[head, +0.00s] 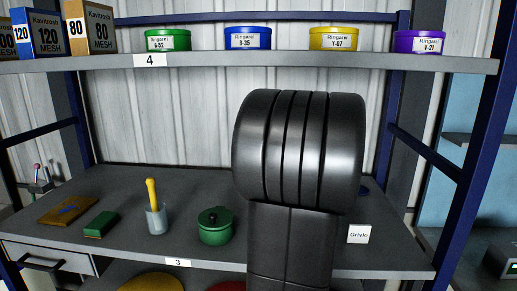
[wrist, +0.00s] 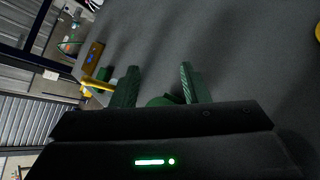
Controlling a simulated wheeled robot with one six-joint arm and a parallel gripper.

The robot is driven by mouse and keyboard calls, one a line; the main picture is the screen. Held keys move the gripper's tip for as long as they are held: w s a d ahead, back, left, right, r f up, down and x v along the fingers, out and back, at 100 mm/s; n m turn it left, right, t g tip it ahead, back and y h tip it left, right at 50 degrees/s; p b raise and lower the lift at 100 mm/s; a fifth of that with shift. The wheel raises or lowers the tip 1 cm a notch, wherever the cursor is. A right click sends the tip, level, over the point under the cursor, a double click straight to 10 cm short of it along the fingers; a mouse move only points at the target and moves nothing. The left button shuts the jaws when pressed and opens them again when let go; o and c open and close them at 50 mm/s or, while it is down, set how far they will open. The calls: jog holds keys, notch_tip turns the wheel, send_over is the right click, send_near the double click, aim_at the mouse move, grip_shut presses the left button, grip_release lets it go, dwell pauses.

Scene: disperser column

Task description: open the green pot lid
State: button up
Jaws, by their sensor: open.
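The green pot (head: 215,236) stands on the grey shelf in the head view, left of my dark arm. Its round lid (head: 221,217) is on it, with a dark knob on top. In the wrist view my gripper (wrist: 158,78) is open, its two green-tinted fingers apart. A rounded green shape (wrist: 164,100), which looks like the pot or its lid, shows low between the fingers. The gripper body hides most of it, so I cannot tell whether the fingers touch it. The gripper itself is not visible in the head view.
Left of the pot stand a cup (head: 157,220) with a yellow-handled tool (head: 152,192), a green block (head: 101,224) and an orange-brown board (head: 68,209). A white card (head: 359,234) stands at right. An upper shelf (head: 290,63) holds colored tins and boxes.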

jog(key=shift+s+d+r, duration=0.25)
jog(key=shift+d+r, duration=0.85)
jog(key=b+v, duration=0.2)
jog(key=v, duration=1.1)
jog(key=shift+s+d+r+b, duration=0.2)
jog(key=shift+d+r+b, duration=0.05)
jog(key=shift+b, duration=0.05)
jog(key=shift+s, duration=0.1)
